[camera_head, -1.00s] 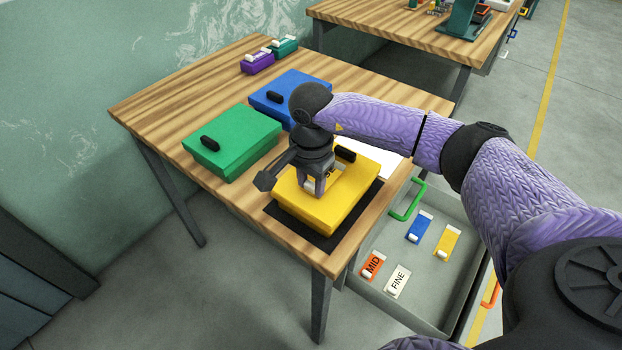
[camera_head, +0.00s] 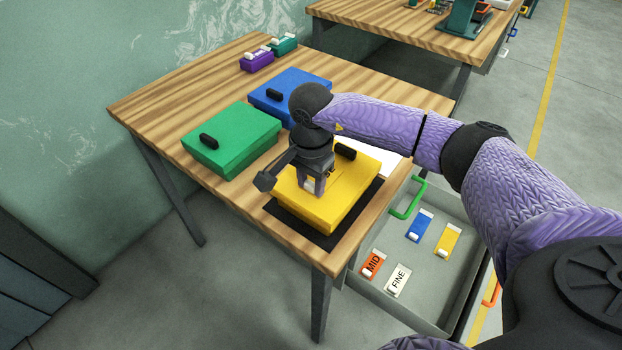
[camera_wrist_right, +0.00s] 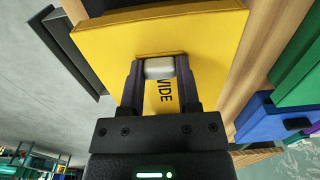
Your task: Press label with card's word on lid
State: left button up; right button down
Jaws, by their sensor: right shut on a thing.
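The yellow box (camera_head: 345,204) sits on a dark mat (camera_head: 294,232) near the table's front corner, with a black handle (camera_head: 345,151) on its lid. My right gripper (camera_head: 311,187) is over the lid, its fingers pointing down. In the right wrist view my right gripper (camera_wrist_right: 160,72) is shut on the pale tab (camera_wrist_right: 159,67) of a yellow label (camera_wrist_right: 165,98). The label appears at the lid's surface, but contact is unclear. A white card or sheet (camera_head: 394,165) lies behind the box, mostly hidden by my arm.
Green (camera_head: 231,141) and blue (camera_head: 290,97) boxes stand left of and behind the yellow one. Small purple (camera_head: 257,62) and teal (camera_head: 284,46) blocks are at the back. An open drawer (camera_head: 437,286) holds an orange MID label (camera_head: 373,265), a white FINE label (camera_head: 398,280), and blue and yellow labels.

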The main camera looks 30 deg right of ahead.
jog(key=shift+c, duration=1.2)
grip_release()
